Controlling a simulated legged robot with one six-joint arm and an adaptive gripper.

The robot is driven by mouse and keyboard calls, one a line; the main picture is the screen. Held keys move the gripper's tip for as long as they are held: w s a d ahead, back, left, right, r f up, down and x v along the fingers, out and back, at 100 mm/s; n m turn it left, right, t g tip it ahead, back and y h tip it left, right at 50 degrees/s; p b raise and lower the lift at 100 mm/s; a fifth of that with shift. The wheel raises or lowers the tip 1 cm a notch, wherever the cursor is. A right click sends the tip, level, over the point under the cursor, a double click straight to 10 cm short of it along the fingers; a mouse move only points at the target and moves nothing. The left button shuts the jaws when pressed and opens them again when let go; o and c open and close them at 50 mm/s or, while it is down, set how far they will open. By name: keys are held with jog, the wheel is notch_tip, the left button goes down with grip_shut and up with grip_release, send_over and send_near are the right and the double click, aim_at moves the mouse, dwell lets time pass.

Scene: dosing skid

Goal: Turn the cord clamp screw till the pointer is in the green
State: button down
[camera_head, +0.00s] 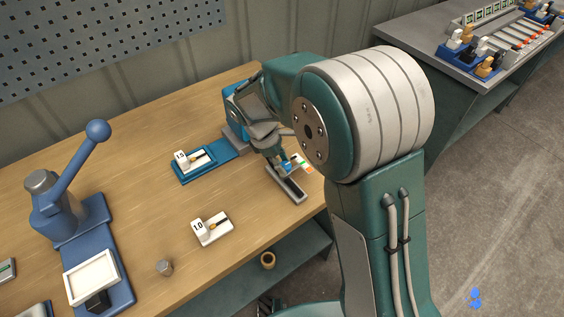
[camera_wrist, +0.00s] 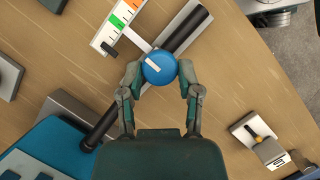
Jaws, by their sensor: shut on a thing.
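The blue round clamp screw (camera_wrist: 159,67), with a white mark on its top, sits between the two fingertips of my gripper (camera_wrist: 160,74) in the wrist view. My gripper is shut on it from both sides. A black cord (camera_wrist: 105,128) runs diagonally under the screw along a grey clamp body (camera_wrist: 183,24). A white scale (camera_wrist: 103,40) with green and orange bands stands beside it. A white strip (camera_wrist: 137,39) reaches from the screw to the scale near the green band; a dark block sits at the scale's lower end. I cannot tell surely which is the pointer. In the head view my gripper (camera_head: 279,168) partly hides the screw.
In the head view, a blue lever press (camera_head: 60,210) stands at the left. A small metal cylinder (camera_head: 164,267) stands near the front edge.

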jog(key=shift+d+f+m, duration=0.1)
jog(key=shift+m, duration=0.2)
jog(key=m+g, duration=0.1)
jog(key=m, duration=0.1)
jog(key=m+g+y, duration=0.1)
jog(key=m, duration=0.2)
jog(key=shift+w+d+m, duration=0.1)
jog(key=shift+d+m, duration=0.05)
jog(key=shift+m, duration=0.15)
jog(key=m+y, duration=0.1)
jog(key=m, duration=0.1)
jog(key=m+g, duration=0.1)
jog(key=m, duration=0.2)
jog(key=shift+d+y, duration=0.15)
jog(key=shift+y, duration=0.25)
jog(key=m+y, duration=0.1)
jog(key=m, duration=0.2)
jog(key=m+y, duration=0.1)
jog(key=m, duration=0.1)
jog(key=shift+d+m+g, duration=0.1)
jog(key=shift+m+g, duration=0.3)
jog(key=m+y, duration=0.1)
jog(key=m, duration=0.1)
jog(key=m+y, duration=0.1)
jog(key=m, duration=0.2)
jog(key=shift+t, duration=0.3)
jog(key=shift+m, duration=0.3)
jog(key=shift+c, duration=1.5)
grip_release()
